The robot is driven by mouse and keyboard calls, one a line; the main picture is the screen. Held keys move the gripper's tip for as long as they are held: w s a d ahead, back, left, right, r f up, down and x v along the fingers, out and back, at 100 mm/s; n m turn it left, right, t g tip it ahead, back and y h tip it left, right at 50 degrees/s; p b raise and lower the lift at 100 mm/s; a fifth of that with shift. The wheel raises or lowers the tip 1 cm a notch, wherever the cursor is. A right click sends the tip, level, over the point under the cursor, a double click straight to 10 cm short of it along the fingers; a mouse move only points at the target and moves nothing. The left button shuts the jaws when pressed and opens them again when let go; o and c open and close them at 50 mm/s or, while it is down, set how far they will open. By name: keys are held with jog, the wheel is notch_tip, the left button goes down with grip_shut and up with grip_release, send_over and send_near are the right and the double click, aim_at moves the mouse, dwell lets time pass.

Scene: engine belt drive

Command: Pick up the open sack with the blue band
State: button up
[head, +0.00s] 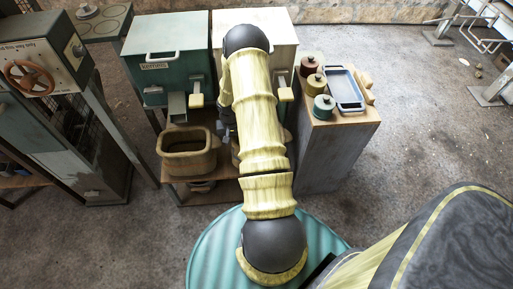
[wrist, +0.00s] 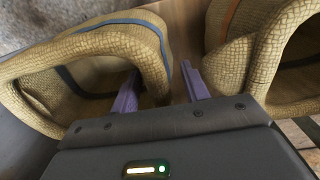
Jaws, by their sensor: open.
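In the wrist view, the open sack with the blue band (wrist: 72,75) is a tan woven bag with a thick rolled rim, at the left. My gripper (wrist: 163,84) is open, its purple fingers apart. The left finger appears inside the sack's mouth and the right finger outside, with part of the rolled rim between them. I cannot tell whether either finger touches it. In the head view, an open tan sack (head: 188,165) stands on a low wooden shelf, but no band colour shows there.
A second open sack (wrist: 290,60) with an orange band stands close on the right. In the head view, a green dispenser box (head: 168,58) and a cream box (head: 275,28) stand behind the shelf (head: 185,190). A cabinet (head: 333,150) with canisters and a blue tray (head: 345,90) stands right.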

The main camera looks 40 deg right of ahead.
jog(key=shift+w+a, duration=0.1)
jog(key=shift+a, duration=0.05)
jog(key=shift+s, duration=0.2)
grip_shut()
